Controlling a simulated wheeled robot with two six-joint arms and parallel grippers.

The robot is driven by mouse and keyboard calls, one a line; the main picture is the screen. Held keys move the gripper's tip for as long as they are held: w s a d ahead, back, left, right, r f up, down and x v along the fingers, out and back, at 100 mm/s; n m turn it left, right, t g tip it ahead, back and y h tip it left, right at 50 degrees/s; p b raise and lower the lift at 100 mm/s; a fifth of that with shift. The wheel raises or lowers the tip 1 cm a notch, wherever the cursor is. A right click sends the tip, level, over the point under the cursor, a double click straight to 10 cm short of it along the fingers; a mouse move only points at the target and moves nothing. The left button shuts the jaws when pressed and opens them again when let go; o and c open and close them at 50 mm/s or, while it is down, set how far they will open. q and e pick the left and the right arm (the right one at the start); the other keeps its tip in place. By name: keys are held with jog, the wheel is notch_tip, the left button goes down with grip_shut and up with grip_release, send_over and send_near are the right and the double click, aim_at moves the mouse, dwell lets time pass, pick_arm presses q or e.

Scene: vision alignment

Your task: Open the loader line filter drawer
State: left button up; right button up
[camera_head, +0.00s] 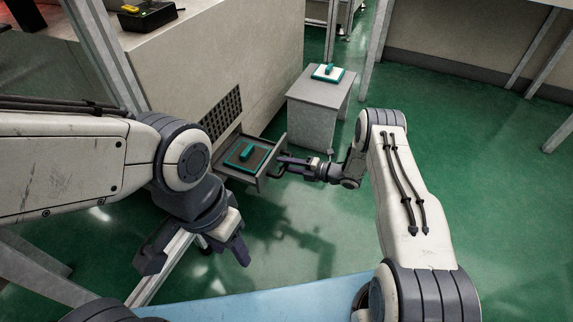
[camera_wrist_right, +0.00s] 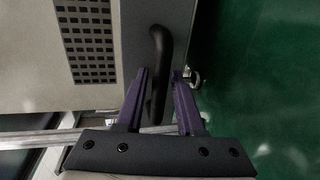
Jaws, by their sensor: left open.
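The filter drawer (camera_head: 232,170) stands pulled out from the low front of the beige cabinet, and its inside shows from above. A flat teal-and-dark filter piece (camera_head: 246,154) lies in it. My right gripper (camera_head: 286,163) is at the dark drawer handle (camera_head: 276,171). My left gripper (camera_head: 205,258) is open and empty, in front of and below the drawer in the picture.
The beige cabinet (camera_head: 215,45) has a dark vent grille (camera_head: 222,112) above the drawer. A grey stand (camera_head: 318,112) behind the drawer bears a white-and-teal piece (camera_head: 328,73). Green floor (camera_head: 470,150) is clear to the right. A light blue surface (camera_head: 270,300) lies at the bottom.

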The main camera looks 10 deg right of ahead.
jog(key=shift+o, duration=0.3)
jog(key=shift+s+d+r, duration=0.15)
jog(key=shift+d, duration=0.05)
jog(key=p+v, duration=0.4)
jog(key=v, duration=0.6)
